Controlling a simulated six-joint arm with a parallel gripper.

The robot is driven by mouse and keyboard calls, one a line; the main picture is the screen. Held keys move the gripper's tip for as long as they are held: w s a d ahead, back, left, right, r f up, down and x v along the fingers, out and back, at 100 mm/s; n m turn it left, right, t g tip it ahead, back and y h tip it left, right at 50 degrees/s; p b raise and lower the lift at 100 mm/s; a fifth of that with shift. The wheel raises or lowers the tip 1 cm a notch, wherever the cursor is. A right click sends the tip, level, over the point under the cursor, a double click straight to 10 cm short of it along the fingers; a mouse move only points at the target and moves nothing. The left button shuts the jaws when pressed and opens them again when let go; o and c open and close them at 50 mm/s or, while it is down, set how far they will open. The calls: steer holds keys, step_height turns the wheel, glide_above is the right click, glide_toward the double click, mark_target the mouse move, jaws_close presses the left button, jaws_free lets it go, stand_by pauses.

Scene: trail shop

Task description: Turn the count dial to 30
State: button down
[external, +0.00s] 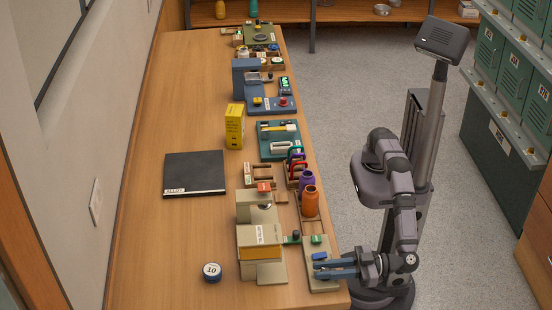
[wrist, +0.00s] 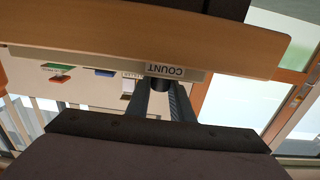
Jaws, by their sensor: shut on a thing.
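The count dial is a dark knob (wrist: 160,84) in the wrist view, just beside an upside-down label reading COUNT (wrist: 165,70) on a pale panel. My gripper (wrist: 160,88) is shut on the dial, with one dark finger on each side. In the external view my blue-fingered gripper (external: 318,269) reaches from the right over the beige control panel (external: 321,284) at the bench's near right edge. The dial is hidden there by the fingers, and no dial scale or reading can be made out in either view.
A beige machine with a yellow band (external: 259,236) stands left of the panel. Green and blue controls (external: 317,240) sit close behind my fingers. Orange (external: 310,202) and purple bottles stand farther back. A round piece marked 10 (external: 212,272) lies on the open bench at left.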

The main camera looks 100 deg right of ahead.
steer(key=shift+r, duration=0.15)
steer(key=c, duration=1.6)
jaws_free()
steer(key=shift+o, duration=0.2)
steer(key=shift+s, duration=0.15)
steer(key=s, duration=0.7)
steer(key=shift+b, duration=0.45)
steer(key=shift+a, duration=0.1)
